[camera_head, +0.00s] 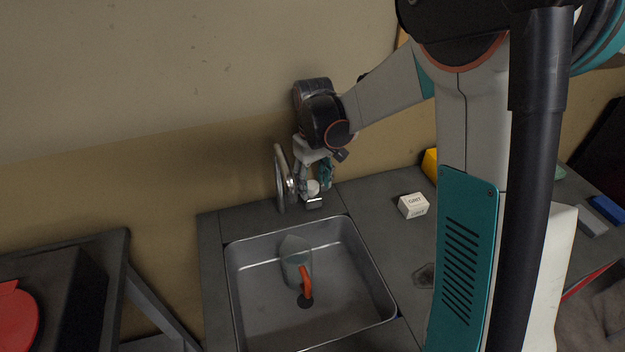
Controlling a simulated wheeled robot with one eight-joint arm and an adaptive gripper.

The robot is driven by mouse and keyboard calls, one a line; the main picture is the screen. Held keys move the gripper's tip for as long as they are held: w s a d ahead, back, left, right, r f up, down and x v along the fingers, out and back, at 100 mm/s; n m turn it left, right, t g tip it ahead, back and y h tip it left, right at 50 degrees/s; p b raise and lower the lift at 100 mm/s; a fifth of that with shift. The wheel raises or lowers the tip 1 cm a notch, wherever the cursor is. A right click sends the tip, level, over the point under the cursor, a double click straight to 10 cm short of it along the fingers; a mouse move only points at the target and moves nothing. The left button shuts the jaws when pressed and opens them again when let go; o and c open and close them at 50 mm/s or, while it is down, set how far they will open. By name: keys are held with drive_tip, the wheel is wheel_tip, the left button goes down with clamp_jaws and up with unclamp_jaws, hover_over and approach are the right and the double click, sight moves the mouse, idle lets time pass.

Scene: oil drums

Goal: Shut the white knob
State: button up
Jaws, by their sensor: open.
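The white knob (312,187) is a small pale round shape behind the sink, just right of the grey metal faucet (281,178). My gripper (314,183) reaches down from above, and its fingers are open on either side of the knob. Whether a finger touches the knob cannot be told at this size. The left finger is close beside the faucet. The faucet stands upright at the sink's back edge.
The metal sink (377,270) holds a clear jug with an orange handle (305,281). A white box marked GRIT (412,206) sits on the counter to the right. The wall is close behind the faucet. A red object (17,318) lies at the far left.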

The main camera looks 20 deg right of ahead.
sight(314, 186)
wheel_tip(314, 186, up, 12)
idle(0.6)
drive_tip(key=s+r+m+t, duration=0.1)
drive_tip(key=s+m+t, duration=0.2)
drive_tip(key=s, duration=2)
drive_tip(key=shift+r+t, duration=0.4)
drive_tip(key=shift+t, duration=1.6)
drive_tip(key=shift+d, duration=0.1)
